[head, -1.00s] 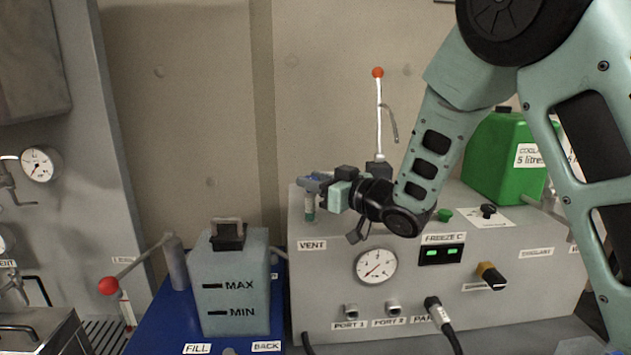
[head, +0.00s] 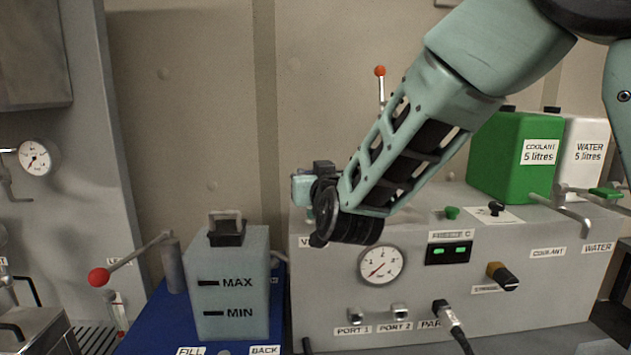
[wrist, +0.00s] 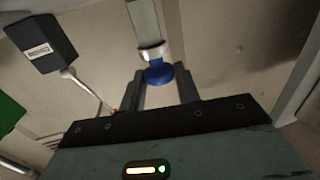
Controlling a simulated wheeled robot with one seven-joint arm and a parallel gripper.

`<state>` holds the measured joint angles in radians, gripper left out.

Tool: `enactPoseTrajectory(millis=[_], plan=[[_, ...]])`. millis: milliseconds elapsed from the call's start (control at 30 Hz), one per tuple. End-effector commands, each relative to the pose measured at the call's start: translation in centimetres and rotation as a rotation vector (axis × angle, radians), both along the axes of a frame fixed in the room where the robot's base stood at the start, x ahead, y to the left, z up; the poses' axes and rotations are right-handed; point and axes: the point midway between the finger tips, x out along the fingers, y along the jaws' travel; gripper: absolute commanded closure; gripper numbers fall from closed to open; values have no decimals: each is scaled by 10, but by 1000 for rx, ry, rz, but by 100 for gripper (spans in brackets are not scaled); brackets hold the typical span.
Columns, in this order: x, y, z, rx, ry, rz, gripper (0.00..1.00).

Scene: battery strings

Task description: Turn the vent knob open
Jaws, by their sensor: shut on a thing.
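The blue vent knob (wrist: 158,73) sits between the two dark fingers of my gripper (wrist: 159,88) in the wrist view, at the end of a clear tube (wrist: 145,22) with a pale collar. My gripper is shut on the knob. In the head view my gripper's teal body (head: 301,188) is above the left end of the grey cabinet (head: 330,285), over the partly covered VENT label (head: 305,242). My wrist hides the fingers and knob there. How far the knob is turned cannot be told.
A lever with an orange ball (head: 380,71) stands behind my forearm. A pressure gauge (head: 381,265) is on the cabinet front below my wrist. A tank marked MAX and MIN (head: 232,290) is to the left. Green (head: 510,155) and white (head: 582,160) cans stand at right.

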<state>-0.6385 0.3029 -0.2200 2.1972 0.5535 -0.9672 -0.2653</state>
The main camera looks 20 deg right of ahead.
Motion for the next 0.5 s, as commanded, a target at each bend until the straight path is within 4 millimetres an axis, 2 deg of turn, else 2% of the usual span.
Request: enactPoseTrajectory(millis=[500], plan=[[3,10,4,-1,0,-475,91]])
